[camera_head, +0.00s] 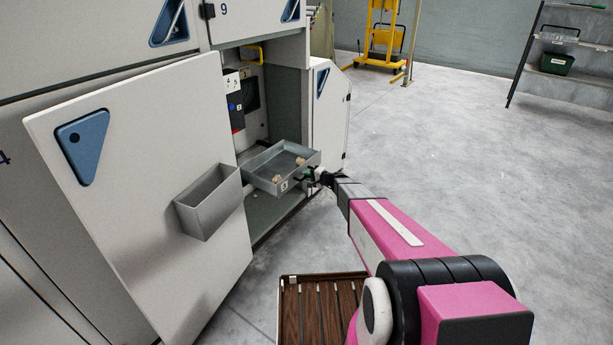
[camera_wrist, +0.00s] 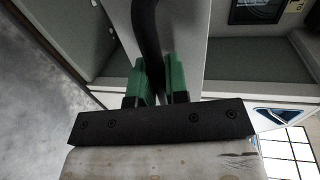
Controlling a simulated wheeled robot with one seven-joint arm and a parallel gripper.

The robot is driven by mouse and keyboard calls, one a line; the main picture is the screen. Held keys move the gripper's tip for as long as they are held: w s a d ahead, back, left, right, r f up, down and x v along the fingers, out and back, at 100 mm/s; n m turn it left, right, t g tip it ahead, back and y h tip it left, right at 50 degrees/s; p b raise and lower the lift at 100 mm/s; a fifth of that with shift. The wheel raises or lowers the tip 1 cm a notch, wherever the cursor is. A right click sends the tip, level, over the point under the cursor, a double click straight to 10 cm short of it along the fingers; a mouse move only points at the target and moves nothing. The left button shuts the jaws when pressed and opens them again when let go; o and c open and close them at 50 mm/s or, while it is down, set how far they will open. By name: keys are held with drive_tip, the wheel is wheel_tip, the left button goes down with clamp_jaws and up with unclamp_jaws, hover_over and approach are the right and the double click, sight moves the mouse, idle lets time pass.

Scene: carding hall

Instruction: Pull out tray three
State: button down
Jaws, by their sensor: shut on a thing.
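A shallow grey metal tray (camera_head: 262,174) juts out of the open machine cabinet, with a few pale brown lumps (camera_head: 302,160) inside. A small white label (camera_head: 284,186) is on its front, its figure too small to read surely. My gripper (camera_head: 310,176) is at the right part of the tray's front. In the wrist view, the green fingers of my gripper (camera_wrist: 153,84) are shut on a dark curved handle (camera_wrist: 147,28). The handle stands before a grey face (camera_wrist: 183,40), likely the tray's front. The fingers hide part of the handle.
A slatted brown platform (camera_head: 315,305) is low in front. A yellow stand (camera_head: 381,40) and a shelf rack (camera_head: 565,62) are farther back. The floor at the right is clear.

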drive_tip(key=c, duration=1.1)
unclamp_jaws()
drive_tip(key=shift+c, duration=0.2)
drive_tip(key=v, duration=1)
drive_tip(key=shift+s+d, duration=0.2)
drive_tip(key=shift+d, duration=0.15)
drive_tip(key=shift+r, duration=0.1)
drive_tip(key=s+a+r+n+g+h, duration=0.2)
drive_tip(key=s+n+g, duration=0.1)
drive_tip(key=s, duration=0.6)
drive_tip(key=s+a+r+n+g+h, duration=0.15)
drive_tip(key=s+g, duration=0.25)
drive_tip(key=s, duration=0.4)
drive_tip(key=s+d+r+n+g+h, duration=0.1)
drive_tip(key=s+d+r+h, duration=0.1)
drive_tip(key=s, duration=0.6)
drive_tip(key=s+d+r+n+g+h, duration=0.1)
drive_tip(key=s+d+r+n+h, duration=0.1)
drive_tip(key=s+d+h, duration=0.3)
drive_tip(key=s+r+h, duration=0.1)
drive_tip(key=s+h, duration=0.1)
drive_tip(key=s, duration=0.2)
drive_tip(key=shift+g, duration=0.4)
